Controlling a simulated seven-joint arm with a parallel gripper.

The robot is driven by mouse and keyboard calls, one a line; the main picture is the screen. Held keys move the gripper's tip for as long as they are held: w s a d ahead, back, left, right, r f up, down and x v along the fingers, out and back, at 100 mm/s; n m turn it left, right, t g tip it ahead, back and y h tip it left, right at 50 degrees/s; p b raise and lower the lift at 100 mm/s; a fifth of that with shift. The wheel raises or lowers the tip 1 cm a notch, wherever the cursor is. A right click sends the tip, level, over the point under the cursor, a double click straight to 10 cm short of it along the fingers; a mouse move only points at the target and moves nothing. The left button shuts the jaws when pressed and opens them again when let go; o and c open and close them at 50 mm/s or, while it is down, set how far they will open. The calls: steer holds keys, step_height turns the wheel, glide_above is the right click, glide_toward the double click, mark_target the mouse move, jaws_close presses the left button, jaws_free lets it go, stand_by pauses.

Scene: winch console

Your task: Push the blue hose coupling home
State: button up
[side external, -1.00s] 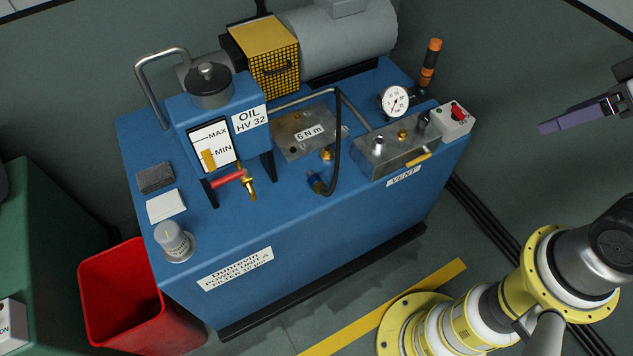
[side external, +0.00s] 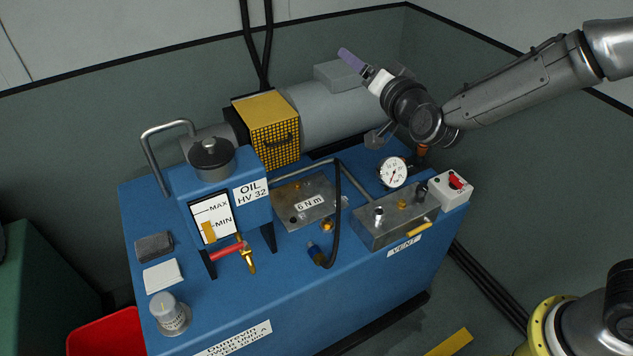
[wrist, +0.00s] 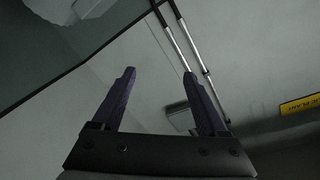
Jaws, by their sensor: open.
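The blue hose coupling (side external: 315,253) is at the lower end of a black hose (side external: 338,215) on the blue power unit's top. It is small, and I cannot tell how it is seated. A brass fitting (side external: 327,225) stands just behind it, by the plate marked 6 N m. My gripper (side external: 345,54) is high above the back of the unit, near the grey motor, far from the coupling. In the wrist view its two dark purple fingers (wrist: 160,74) are spread with nothing between them; the coupling does not show there.
An oil tank (side external: 212,165) with a handle and a red-handled valve (side external: 228,252) stands left of the coupling. A metal block (side external: 395,222) with a gauge (side external: 393,172) behind it stands right. The yellow mesh guard (side external: 268,130) and motor (side external: 320,112) are behind.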

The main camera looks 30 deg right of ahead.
steer(key=a+f+h, duration=0.1)
steer(key=a+f, duration=0.4)
steer(key=f, duration=0.6)
steer(key=n+y, duration=0.3)
steer(key=n, duration=0.6)
glide_toward(321, 261)
steer(key=shift+g, duration=0.4)
steer(key=w, duration=0.6)
steer(key=shift+w+a+f, duration=0.1)
steer(key=shift+w+f, duration=0.05)
steer(key=shift+w+d+f, duration=0.1)
steer(key=shift+w+f, duration=0.05)
steer(key=shift+w, duration=0.75)
steer(key=shift+w+d+f, duration=0.1)
steer(key=shift+w, duration=0.8)
steer(key=shift+w+d+f, duration=0.1)
steer(key=shift+w+f, duration=0.05)
steer(key=shift+w, duration=0.75)
jaws_close()
